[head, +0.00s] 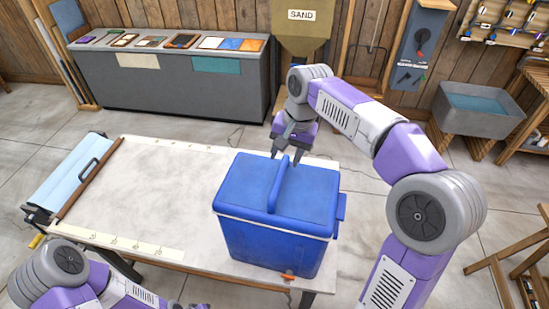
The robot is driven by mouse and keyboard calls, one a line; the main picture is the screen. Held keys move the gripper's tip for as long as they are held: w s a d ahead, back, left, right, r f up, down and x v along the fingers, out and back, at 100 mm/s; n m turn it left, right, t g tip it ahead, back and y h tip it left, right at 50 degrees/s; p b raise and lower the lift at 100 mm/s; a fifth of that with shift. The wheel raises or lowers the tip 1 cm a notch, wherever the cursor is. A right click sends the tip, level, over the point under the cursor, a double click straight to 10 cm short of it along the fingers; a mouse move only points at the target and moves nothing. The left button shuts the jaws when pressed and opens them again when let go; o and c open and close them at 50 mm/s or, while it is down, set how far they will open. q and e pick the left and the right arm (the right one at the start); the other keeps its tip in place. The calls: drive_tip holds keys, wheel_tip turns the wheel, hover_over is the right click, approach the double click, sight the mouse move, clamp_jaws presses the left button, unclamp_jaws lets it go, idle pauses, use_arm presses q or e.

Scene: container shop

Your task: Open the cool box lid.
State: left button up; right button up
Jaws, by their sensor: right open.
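The blue cool box (265,240) stands upright on the right part of the pale work table. Its blue lid (311,200) is closed, and a raised blue handle bar (279,186) runs across its top. My right gripper (285,156) is open, fingers pointing down at the far end of the handle bar. I cannot tell if the fingers touch the handle or lid. My left arm shows at the lower left, but its gripper is out of view.
The work table (150,180) has bare room left of the box. A roll of light blue sheet (75,180) sits at its left end. A grey counter (180,80) with sample tiles and a sand hopper (301,30) stand behind. A grey sink (478,110) is at the right.

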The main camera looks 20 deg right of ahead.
sight(280, 174)
drive_tip(key=f, duration=0.1)
drive_tip(key=s+f, duration=0.1)
drive_tip(key=shift+a+f, duration=0.2)
drive_tip(key=shift+f, duration=0.15)
drive_tip(key=f, duration=0.1)
drive_tip(key=w+f, duration=0.1)
drive_tip(key=shift+a+f+b, duration=0.2)
drive_tip(key=shift+f+b, duration=0.1)
drive_tip(key=shift+s+a+f, duration=0.1)
drive_tip(key=shift+f, duration=0.45)
clamp_jaws()
